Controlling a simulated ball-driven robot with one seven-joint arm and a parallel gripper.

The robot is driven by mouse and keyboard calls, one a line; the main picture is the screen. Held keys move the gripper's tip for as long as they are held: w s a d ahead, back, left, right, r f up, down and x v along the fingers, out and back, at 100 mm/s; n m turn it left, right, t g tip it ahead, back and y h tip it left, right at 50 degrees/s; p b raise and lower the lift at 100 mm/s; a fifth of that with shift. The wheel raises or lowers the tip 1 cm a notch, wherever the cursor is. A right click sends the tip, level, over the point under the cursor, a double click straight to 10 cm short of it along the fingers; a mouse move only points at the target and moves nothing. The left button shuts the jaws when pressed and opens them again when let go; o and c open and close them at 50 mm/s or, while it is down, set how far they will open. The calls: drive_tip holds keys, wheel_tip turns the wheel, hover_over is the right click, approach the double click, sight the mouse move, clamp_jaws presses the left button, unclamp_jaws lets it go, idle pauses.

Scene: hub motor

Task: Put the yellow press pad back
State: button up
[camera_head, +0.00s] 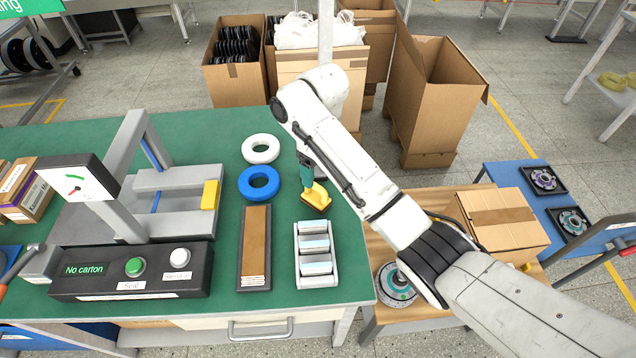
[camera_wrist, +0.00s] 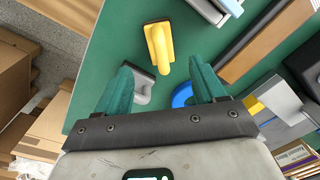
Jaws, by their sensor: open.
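The yellow press pad (camera_head: 316,197) lies on the green table near its right edge, with a raised handle on a flat base with a dark edge. In the wrist view the yellow press pad (camera_wrist: 158,46) lies beyond my fingertips, apart from them. My gripper (camera_head: 306,178) has teal fingers and hangs just behind the pad in the head view. A grey handled piece (camera_wrist: 143,88) lies on the table, partly hidden by the left finger.
A blue ring (camera_head: 259,183) and a white ring (camera_head: 261,149) lie left of the pad. A brown-topped block (camera_head: 254,247) and a grey rack (camera_head: 317,254) stand in front. A press frame with a yellow block (camera_head: 210,195) stands left, behind a button box (camera_head: 130,272).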

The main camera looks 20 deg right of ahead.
drive_tip(key=shift+d+r+p, duration=0.1)
drive_tip(key=shift+r+p, duration=0.35)
drive_tip(key=shift+r, duration=1.3)
